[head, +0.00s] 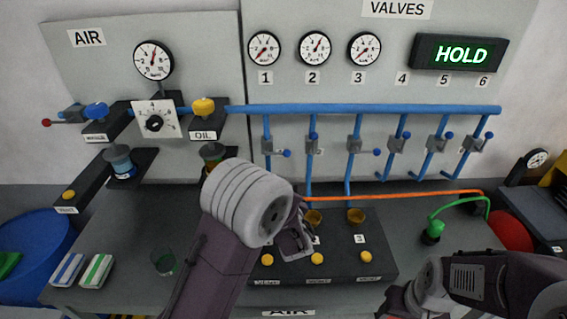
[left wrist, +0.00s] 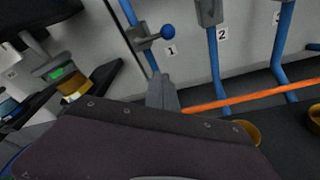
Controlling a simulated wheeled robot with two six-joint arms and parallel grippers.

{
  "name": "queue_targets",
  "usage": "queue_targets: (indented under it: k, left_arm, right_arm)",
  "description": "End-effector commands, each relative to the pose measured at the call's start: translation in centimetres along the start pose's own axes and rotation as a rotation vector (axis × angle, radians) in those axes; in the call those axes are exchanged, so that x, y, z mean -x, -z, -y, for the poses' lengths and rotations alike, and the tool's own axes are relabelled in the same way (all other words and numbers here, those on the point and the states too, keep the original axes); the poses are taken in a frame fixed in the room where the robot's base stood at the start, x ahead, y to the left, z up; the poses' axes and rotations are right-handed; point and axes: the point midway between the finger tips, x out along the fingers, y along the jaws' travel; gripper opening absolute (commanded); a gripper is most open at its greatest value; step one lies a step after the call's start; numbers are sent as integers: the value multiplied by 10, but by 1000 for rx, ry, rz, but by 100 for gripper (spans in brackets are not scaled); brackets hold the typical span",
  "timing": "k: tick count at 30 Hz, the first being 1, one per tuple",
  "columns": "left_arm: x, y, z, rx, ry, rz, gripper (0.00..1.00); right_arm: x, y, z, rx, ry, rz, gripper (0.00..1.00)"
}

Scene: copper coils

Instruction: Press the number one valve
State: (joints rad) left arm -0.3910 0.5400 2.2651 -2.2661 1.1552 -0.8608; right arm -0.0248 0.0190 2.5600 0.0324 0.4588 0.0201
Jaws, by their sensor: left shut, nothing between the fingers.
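The number 1 valve (head: 268,147) is a grey block with a blue ball-tipped handle on the leftmost vertical blue pipe. In the left wrist view this valve (left wrist: 145,40) has its ball handle pointing right, above a "1" label. My left gripper (head: 297,238) is below the valve, over the black box, shut and empty. Its fingers (left wrist: 162,90) appear below the valve in the left wrist view, apart from it. My left arm hides part of the box. My right gripper (head: 396,300) is at the bottom right; its fingers are unclear.
The black box (head: 385,262) carries yellow buttons and brass cups. An orange hose (head: 400,195) crosses behind it. Gauges 1 (head: 264,49), 2 (head: 314,48) and 3 (head: 364,49) hang above. A green HOLD display (head: 460,54) is lit. More valves line the blue pipe (head: 370,109).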

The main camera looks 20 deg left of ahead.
Motion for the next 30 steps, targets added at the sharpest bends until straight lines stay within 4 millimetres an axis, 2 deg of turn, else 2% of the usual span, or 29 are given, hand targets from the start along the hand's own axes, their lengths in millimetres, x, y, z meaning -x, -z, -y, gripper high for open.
queue_targets:
  k: [11,12,13,18,30]
  left_arm:
    - [-82,0,-2,0,-4,-2,0]
    - [-76,-14,-3,1,0,3,0]
    - [-73,-19,-3,2,0,3,0]
    - [-67,-34,-2,0,0,1,0]
    - [-65,-38,0,1,-1,0,0]
  right_arm:
    - [12,1,0,0,0,0,59]
    - [19,2,0,0,0,0,59]
    - [21,2,0,0,0,0,59]
    - [28,3,0,0,0,0,59]
    - [28,3,1,0,0,0,59]
